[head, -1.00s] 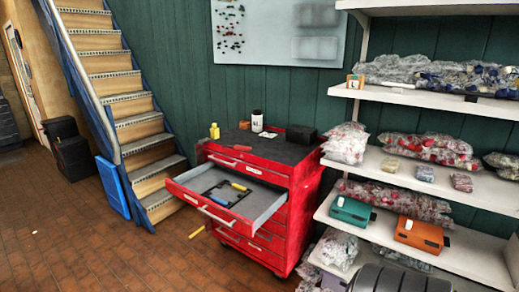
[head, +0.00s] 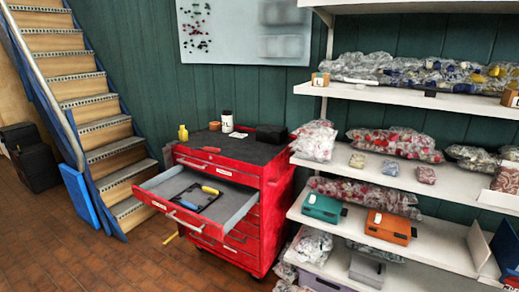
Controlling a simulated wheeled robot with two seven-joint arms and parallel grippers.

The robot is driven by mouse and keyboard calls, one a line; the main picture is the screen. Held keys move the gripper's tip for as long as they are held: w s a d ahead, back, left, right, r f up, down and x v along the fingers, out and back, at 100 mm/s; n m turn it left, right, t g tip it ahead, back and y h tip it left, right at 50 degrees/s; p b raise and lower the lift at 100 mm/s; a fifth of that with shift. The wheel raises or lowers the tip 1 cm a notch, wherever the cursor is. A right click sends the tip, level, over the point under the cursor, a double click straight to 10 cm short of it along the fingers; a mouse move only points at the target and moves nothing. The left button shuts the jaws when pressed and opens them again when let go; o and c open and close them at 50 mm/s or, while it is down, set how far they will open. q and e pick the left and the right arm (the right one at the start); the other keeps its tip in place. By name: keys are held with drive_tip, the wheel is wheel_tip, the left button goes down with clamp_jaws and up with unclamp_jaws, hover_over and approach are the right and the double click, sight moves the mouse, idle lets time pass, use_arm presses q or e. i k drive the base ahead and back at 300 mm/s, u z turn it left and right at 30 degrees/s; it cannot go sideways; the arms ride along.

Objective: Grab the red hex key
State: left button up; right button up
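No red hex key can be made out for sure. A small red item (head: 208,149) lies on the dark top of the red tool cart (head: 216,172), near its front left; it is too small to tell what it is. The cart's upper drawer (head: 226,212) is pulled open. In it lie a dark holder, a yellow-handled tool (head: 210,190) and a blue-handled tool (head: 189,205). Neither of my grippers is in view.
A yellow bottle (head: 183,133), a white-and-black can (head: 227,121) and a black box (head: 271,134) stand on the cart. Shelves (head: 405,170) with bags, a teal case (head: 323,207) and an orange case (head: 390,227) stand at right. Brick floor (head: 90,250) is open at front left.

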sight(207, 148)
drive_tip(key=z, duration=0.05)
drive_tip(key=i, duration=1.65)
